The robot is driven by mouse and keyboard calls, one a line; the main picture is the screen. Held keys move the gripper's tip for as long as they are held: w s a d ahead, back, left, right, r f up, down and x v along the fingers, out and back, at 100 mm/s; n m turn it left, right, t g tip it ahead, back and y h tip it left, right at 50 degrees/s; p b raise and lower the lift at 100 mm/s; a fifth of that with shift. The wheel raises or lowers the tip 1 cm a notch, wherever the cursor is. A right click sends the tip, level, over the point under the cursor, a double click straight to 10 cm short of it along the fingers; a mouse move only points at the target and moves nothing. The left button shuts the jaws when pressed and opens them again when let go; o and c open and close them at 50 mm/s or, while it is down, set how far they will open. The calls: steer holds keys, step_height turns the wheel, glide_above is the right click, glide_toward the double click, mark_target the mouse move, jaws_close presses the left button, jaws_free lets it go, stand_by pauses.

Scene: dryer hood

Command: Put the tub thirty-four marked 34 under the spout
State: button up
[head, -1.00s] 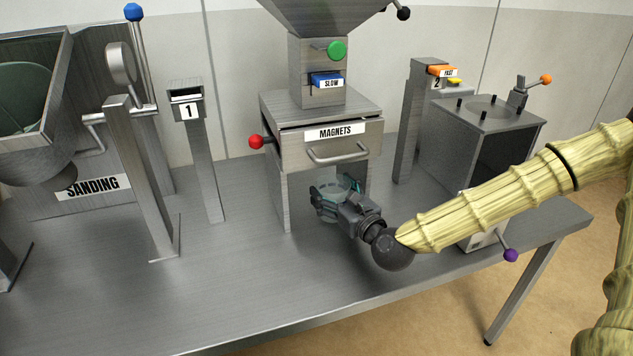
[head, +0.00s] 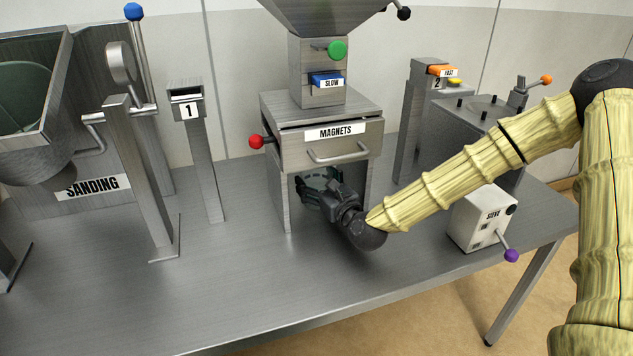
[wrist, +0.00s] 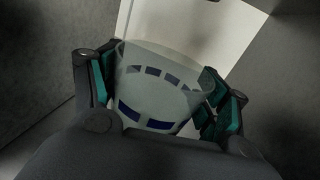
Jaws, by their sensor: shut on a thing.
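My gripper (head: 318,192) is in the open bay under the MAGNETS housing (head: 330,154), between its side legs. It is shut on a pale, translucent tub (wrist: 158,62), whose rim faces the wrist camera; dark blue patches show on it. The gripper's teal-padded fingers (wrist: 160,92) grip the tub from both sides in the wrist view. In the head view, most of the tub is hidden by the gripper and the bay's shade. No number 34 is readable on it. The spout itself is hidden in both views.
The MAGNETS drawer handle (head: 338,152) juts out just above my gripper. A red-knobbed lever (head: 256,142) sticks out left. Post 1 (head: 200,150) stands left, and the SIEVE box (head: 485,215) right. The front of the bench (head: 240,280) is clear.

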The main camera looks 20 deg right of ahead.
steer(key=shift+f, duration=0.15)
steer(key=o, duration=1.1)
steer(key=shift+r, duration=0.2)
steer(key=shift+v, duration=6)
